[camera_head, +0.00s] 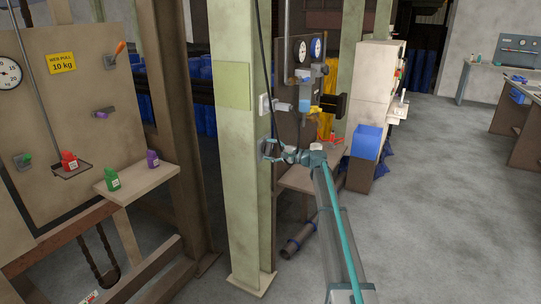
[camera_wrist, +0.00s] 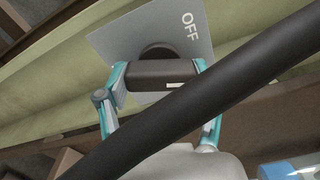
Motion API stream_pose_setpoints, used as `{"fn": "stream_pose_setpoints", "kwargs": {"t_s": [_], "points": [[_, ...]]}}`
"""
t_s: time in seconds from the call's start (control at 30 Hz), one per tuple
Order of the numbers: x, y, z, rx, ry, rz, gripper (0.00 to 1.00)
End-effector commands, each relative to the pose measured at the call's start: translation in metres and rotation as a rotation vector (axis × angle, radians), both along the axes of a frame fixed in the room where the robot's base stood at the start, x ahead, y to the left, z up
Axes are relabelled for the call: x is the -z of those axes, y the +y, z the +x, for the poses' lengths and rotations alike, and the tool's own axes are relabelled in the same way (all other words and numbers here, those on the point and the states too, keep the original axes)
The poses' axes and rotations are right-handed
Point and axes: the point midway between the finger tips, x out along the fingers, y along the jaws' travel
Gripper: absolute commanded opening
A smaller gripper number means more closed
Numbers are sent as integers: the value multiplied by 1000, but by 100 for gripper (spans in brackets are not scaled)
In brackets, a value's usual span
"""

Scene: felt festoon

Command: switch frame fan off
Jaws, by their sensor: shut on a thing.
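The fan switch shows in the wrist view as a grey plate (camera_wrist: 120,43) with the word OFF in white near its right end. A dark round hub sits on it, with a dark bar handle (camera_wrist: 150,70) across the hub. My gripper (camera_wrist: 160,71) has one teal-and-grey finger at each end of this handle and is shut on it. The handle has a pale mark toward its right end. In the head view my gripper (camera_head: 268,150) is at the pale green column (camera_head: 232,150), and the switch handle cannot be made out there.
A thick black cable (camera_wrist: 205,108) crosses the wrist view in front of my gripper. A white box with a grey fitting (camera_head: 280,106) is above my gripper on the column. A panel with gauges (camera_head: 300,50) and a small shelf stand behind. Open floor (camera_head: 420,200) lies right.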

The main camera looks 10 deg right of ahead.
Motion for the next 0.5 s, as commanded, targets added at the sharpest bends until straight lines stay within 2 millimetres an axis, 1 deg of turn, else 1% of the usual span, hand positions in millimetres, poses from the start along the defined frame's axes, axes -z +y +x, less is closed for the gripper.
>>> {"fn": "stream_pose_setpoints", "kwargs": {"t_s": [0.03, 0.5], "points": [[6, 0, 0, -1, -29, -21, 32], [5, 0, 0, -1, -376, -283, 32]]}}
